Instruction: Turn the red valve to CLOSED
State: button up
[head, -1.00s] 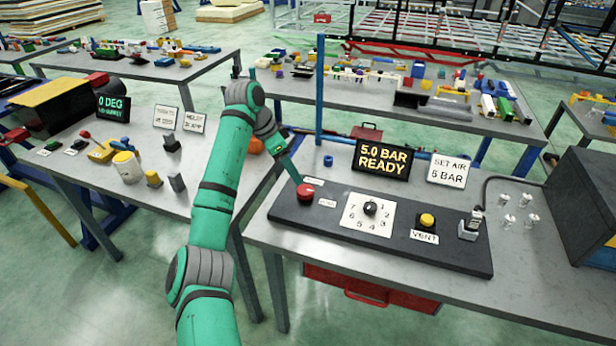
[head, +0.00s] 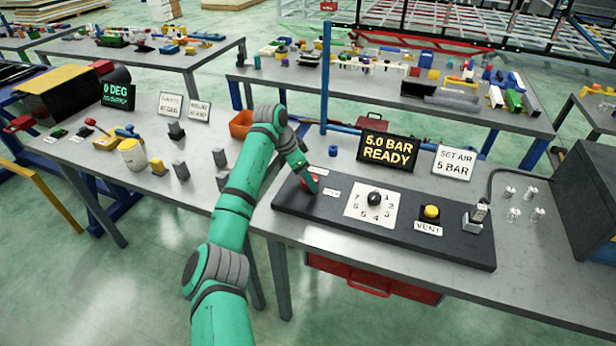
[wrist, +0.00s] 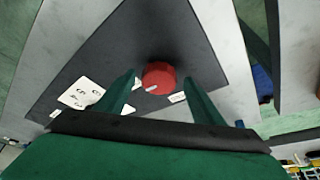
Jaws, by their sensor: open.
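The red valve (head: 308,183) is a round knob at the left end of the dark panel (head: 455,252). My gripper (head: 312,187) hides part of it in the head view. In the wrist view the red valve (wrist: 160,74) shows between the two green fingers of my gripper (wrist: 160,79). The fingers are apart, one on each side of the knob, with visible gaps. A pale mark on the knob's rim points to the lower left there. Small white labels (head: 332,192) lie beside the knob; their words are too small to read.
Right of the valve are a numbered dial (head: 374,199), a yellow VENT button (head: 431,212) and a metal fitting (head: 475,219). Behind stand a "5.0 BAR READY" display (head: 387,149) and a "SET AIR 5 BAR" sign (head: 455,162). A blue post (head: 325,80) rises behind the valve.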

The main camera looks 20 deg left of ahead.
jog(key=shift+d, duration=0.1)
jog(key=shift+d, duration=0.1)
jog(key=c, duration=1.1)
jog(key=shift+o, duration=0.2)
